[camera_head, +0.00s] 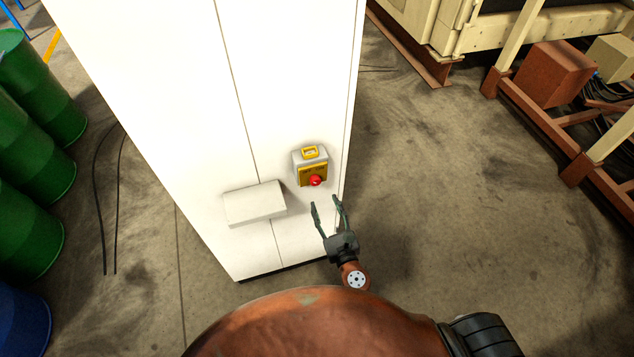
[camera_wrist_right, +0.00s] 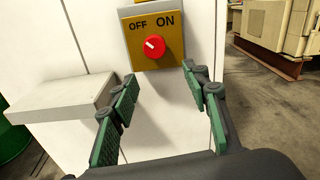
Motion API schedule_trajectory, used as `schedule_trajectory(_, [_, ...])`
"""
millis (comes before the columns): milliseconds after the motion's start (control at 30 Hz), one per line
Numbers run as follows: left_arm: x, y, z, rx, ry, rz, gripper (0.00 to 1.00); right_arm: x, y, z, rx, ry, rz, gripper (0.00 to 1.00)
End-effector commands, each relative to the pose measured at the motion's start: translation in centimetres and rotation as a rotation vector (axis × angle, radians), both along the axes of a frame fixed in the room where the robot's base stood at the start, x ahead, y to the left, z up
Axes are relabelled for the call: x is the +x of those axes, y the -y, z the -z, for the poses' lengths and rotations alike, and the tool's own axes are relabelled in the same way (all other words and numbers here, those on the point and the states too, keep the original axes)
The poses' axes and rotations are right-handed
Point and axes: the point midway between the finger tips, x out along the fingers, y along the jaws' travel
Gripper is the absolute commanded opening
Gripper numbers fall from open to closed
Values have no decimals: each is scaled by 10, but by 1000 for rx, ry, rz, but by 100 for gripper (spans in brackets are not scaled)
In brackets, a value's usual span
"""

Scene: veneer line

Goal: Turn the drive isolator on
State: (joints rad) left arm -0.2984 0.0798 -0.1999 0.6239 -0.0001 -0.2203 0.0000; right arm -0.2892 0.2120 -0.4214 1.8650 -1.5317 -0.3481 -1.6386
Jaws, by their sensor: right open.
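The drive isolator (camera_head: 311,168) is a small grey box with a yellow front and a red knob (camera_head: 315,181), fixed on the white cabinet. In the right wrist view its yellow plate (camera_wrist_right: 134,48) reads OFF at left and ON at right. The red knob there (camera_wrist_right: 154,47) has a white mark at its upper left, towards OFF. My right gripper (camera_head: 326,202) is open and empty, just below the knob and apart from it. In the right wrist view its green-padded fingers (camera_wrist_right: 165,86) stand to either side below the knob. My left gripper is not in view.
The tall white cabinet (camera_head: 180,70) has a pale ledge (camera_head: 254,204) left of the isolator. Green drums (camera_head: 40,85) and a blue drum (camera_head: 22,322) stand at left. Beige machinery (camera_head: 420,22) and a rust-red frame (camera_head: 540,115) are at right. Floor right of the cabinet is clear.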

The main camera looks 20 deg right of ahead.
Motion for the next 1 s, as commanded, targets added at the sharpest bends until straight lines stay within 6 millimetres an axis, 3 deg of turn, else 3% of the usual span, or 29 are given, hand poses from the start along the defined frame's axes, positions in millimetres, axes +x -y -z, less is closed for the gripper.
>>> schedule_trajectory(33, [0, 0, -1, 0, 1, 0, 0, -1, -3, -13, -36, 25, -6, 43])
schedule_trajectory(133, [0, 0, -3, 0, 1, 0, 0, 3, -6, -23, -71, 46, -9, 43])
schedule_trajectory(600, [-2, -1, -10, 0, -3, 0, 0, 68, -8, -22, -71, 45, -8, 43])
schedule_trajectory(1000, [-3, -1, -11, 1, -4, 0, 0, 76, -8, -21, -69, 43, -8, 43])
